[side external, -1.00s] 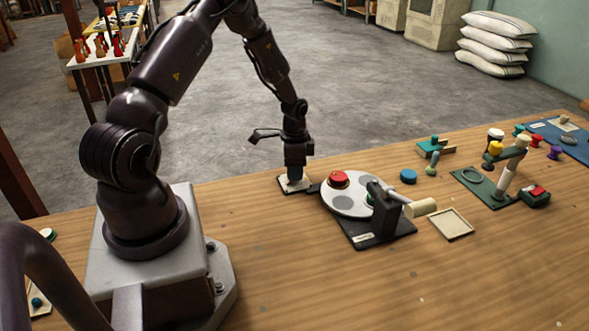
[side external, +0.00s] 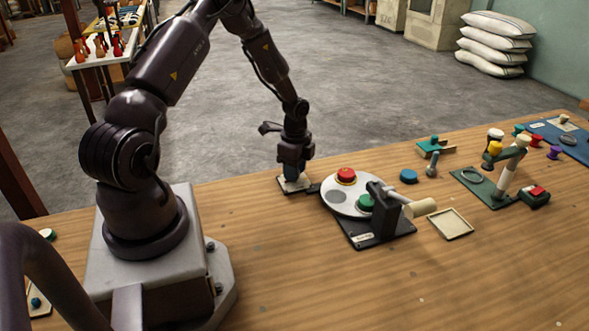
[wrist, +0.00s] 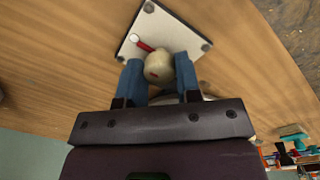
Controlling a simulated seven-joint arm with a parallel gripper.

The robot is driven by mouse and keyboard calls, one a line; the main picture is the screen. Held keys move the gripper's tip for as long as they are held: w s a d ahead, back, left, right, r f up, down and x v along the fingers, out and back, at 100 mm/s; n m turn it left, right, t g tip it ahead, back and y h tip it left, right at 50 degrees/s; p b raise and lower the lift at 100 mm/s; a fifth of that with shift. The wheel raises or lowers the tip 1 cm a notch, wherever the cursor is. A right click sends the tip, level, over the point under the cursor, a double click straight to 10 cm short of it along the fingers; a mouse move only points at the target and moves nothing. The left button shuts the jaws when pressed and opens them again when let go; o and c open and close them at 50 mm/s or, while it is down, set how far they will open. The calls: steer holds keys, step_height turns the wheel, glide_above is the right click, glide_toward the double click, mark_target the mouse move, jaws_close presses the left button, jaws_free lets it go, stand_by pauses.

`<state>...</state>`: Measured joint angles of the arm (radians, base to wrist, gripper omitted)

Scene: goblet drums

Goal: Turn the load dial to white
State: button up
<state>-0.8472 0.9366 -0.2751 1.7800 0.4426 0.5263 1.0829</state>
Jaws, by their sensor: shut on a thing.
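The load dial is a round cream knob (wrist: 158,64) with a red pointer (wrist: 144,44) on a pale square base plate (wrist: 172,31). The pointer's tip is at or beside a small white mark (wrist: 134,37) near the plate's edge in the wrist view. My gripper (wrist: 156,75) has its blue fingers on both sides of the knob and is shut on it. In the side view my gripper (side external: 294,172) points down over the plate (side external: 286,187), hiding the knob. A white turntable (side external: 341,205) beside it carries a red piece (side external: 346,175) and a green piece (side external: 366,202).
A dark bracket (side external: 380,213) with a cream cylinder (side external: 421,207) stands at the turntable's right. A shallow cream tray (side external: 450,224) and a green stand (side external: 482,189) lie farther right.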

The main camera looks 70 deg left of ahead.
steer(key=o, duration=0.9)
steer(key=r, duration=1.3)
steer(key=shift+w+a, duration=0.15)
steer(key=shift+w, duration=0.05)
